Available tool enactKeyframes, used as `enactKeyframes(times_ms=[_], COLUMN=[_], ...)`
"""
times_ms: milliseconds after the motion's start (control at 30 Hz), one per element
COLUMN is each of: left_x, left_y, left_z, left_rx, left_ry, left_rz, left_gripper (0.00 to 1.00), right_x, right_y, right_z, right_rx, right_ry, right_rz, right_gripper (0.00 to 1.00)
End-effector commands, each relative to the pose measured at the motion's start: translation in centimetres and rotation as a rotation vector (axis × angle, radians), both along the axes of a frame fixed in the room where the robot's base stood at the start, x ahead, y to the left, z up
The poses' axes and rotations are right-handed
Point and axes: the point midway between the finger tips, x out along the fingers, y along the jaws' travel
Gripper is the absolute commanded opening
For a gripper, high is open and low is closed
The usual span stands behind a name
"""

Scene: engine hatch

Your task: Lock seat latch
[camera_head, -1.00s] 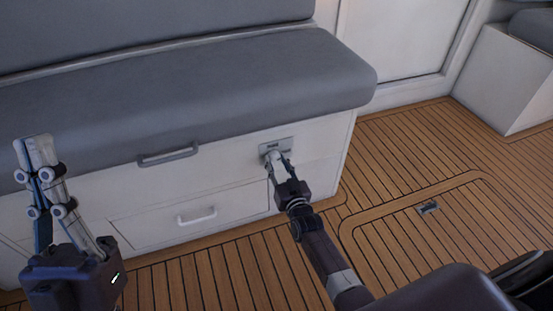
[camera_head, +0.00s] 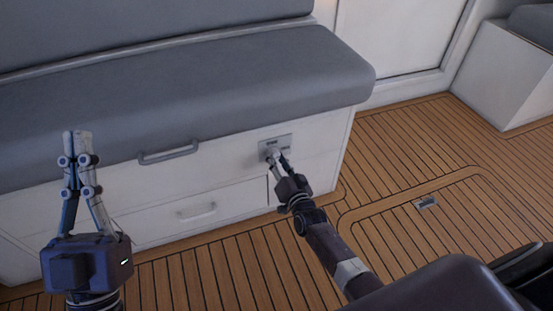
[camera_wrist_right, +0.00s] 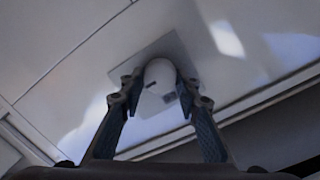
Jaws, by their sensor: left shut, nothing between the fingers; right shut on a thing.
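The seat latch (camera_head: 284,141) is a grey plate with a rounded knob on the white front of the seat base, near its right end. My right gripper (camera_head: 275,158) is at the latch and shut on its knob. In the right wrist view the white rounded knob (camera_wrist_right: 160,76) sits between the fingers of my right gripper (camera_wrist_right: 160,90), with the square plate (camera_wrist_right: 178,48) behind it. A dark mark shows on the knob. My left gripper (camera_head: 77,135) points up at the left, in front of the seat, shut and empty.
A grey handle (camera_head: 168,152) is to the left on the seat front, and a drawer with a white handle (camera_head: 196,211) is below. A floor hatch with a small latch (camera_head: 426,202) lies in the wooden floor to the right.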

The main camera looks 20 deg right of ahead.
Motion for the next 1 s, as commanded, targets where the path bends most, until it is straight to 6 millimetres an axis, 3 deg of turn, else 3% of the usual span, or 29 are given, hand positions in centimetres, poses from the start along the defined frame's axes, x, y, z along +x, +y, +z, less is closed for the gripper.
enactKeyframes(times_ms=[267, 300, 433, 767, 1000], left_x=[0.0, 0.0, 0.0, 0.0, 0.0], left_y=[0.0, 0.0, 0.0, -0.1, 0.0], left_z=[0.0, 0.0, 0.0, -0.1, 0.0], left_rx=[0.001, 0.001, 0.001, -0.001, 0.000], left_ry=[0.000, 0.000, 0.000, 0.003, 0.002], left_rz=[0.001, 0.001, 0.001, -0.003, -0.001], left_gripper=[0.00, 0.00, 0.00, 0.00, 0.00], right_x=[0.0, 0.0, 0.0, -0.2, -2.7], right_y=[0.0, 0.0, 0.0, 0.0, 0.1], right_z=[0.0, 0.0, 0.0, 0.0, 0.1], right_rx=[0.008, 0.008, 0.006, 0.003, 0.003], right_ry=[0.000, 0.000, 0.000, 0.001, 0.001], right_rz=[-0.001, -0.001, -0.001, -0.001, -0.001], right_gripper=[0.06, 0.34, 0.48, 0.48, 0.48])
